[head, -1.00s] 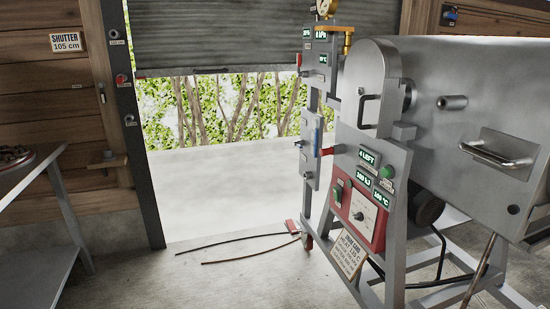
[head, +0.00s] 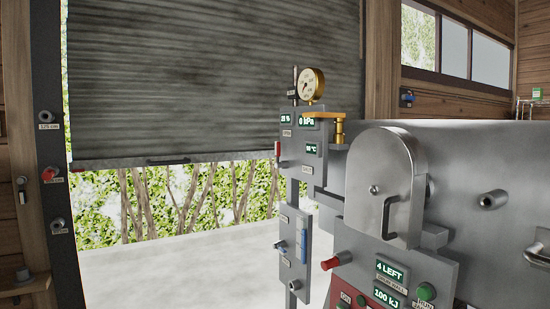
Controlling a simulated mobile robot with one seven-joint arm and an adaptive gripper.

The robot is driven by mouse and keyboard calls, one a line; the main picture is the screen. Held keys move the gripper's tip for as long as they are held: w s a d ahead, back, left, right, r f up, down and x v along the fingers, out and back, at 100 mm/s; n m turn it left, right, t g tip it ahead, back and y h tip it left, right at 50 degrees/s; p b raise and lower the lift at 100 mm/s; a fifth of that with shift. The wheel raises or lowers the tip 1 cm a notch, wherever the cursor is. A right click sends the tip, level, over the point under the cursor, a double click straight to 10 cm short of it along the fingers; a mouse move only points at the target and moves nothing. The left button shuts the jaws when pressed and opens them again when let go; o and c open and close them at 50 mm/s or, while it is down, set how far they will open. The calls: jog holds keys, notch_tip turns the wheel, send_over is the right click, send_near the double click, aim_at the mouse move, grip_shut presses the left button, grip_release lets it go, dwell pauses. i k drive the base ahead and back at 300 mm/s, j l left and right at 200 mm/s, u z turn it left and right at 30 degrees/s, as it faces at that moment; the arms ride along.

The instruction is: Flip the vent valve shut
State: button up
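I cannot tell for certain which part is the vent valve, as the small labels are too blurred to read. In the head view, a narrow upper box (head: 313,160) on the machine's post carries green displays, one reading 0 kPa, and a small red handle (head: 278,149) at its left edge. A lower box (head: 289,250) carries an upright blue lever (head: 304,245). A red-ended knob (head: 331,262) sticks out to its right. A round brass gauge (head: 311,85) tops the upper box. My gripper is not in view.
The grey steel machine (head: 480,155) with a rounded door (head: 382,185) fills the right. A partly raised roller shutter (head: 190,80) hangs behind, foliage showing beneath. A dark post (head: 50,130) with a red knob stands left. The pale floor (head: 170,275) between looks clear.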

aim_at(277, 165)
jog(key=i+j+z, duration=0.1)
jog(key=i+j, duration=0.4)
jog(key=i, duration=0.3)
jog(key=i+j+z, duration=0.1)
jog(key=i+j, duration=0.45)
jog(key=i, duration=0.2)
jog(key=i+j+z, duration=0.1)
jog(key=i+j, duration=0.5)
jog(key=i, duration=0.65)
